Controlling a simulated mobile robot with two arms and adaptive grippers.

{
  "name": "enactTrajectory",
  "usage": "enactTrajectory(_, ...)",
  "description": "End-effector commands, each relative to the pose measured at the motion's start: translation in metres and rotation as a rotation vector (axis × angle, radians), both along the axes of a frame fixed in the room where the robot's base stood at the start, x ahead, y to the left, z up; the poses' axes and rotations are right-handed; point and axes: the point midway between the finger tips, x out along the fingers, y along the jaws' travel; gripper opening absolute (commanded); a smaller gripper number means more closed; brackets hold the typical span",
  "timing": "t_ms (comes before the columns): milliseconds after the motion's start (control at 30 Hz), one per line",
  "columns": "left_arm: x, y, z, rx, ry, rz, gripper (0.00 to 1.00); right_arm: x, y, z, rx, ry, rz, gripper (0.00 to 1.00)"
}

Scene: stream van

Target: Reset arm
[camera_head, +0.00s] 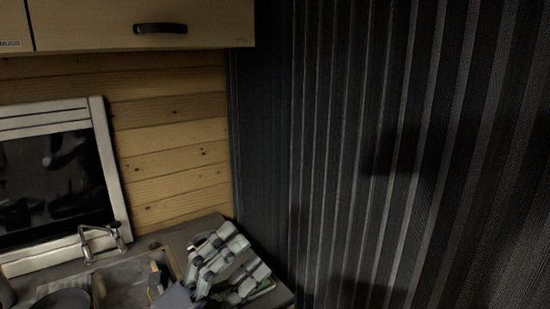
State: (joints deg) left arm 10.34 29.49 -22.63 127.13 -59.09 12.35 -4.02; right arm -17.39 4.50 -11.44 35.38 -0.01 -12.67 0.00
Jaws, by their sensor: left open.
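My left gripper (247,257) shows at the bottom of the head view, above the right end of the grey counter (204,229). Its pale grey-green fingers with dark joints are spread apart, and nothing shows between them. It hides part of the counter and the right side of the sink. My right gripper is not in this view.
The sink (127,270) with a metal faucet (100,243) lies left of the gripper. A yellowish-handled item (156,279) is in it; a dark round dish (62,299) is at the lower left. A dark striped curtain (350,150) fills the right. A wooden cabinet (90,22) hangs above.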

Motion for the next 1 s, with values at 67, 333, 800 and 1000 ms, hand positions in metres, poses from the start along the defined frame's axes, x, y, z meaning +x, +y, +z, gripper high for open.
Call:
enactTrajectory(67,0.017,0.031,-0.005,-0.183,0.152,0.097,0.98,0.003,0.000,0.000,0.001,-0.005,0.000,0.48)
enactTrajectory(333,0.048,0.139,-0.111,-0.684,0.737,0.462,0.98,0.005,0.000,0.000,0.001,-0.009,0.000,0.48)
enactTrajectory(800,-0.114,0.181,-0.358,-1.051,1.781,1.036,0.98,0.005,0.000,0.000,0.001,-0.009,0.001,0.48)
enactTrajectory(1000,-0.192,0.166,-0.393,-1.051,2.075,1.173,0.98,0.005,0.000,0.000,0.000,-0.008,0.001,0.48)
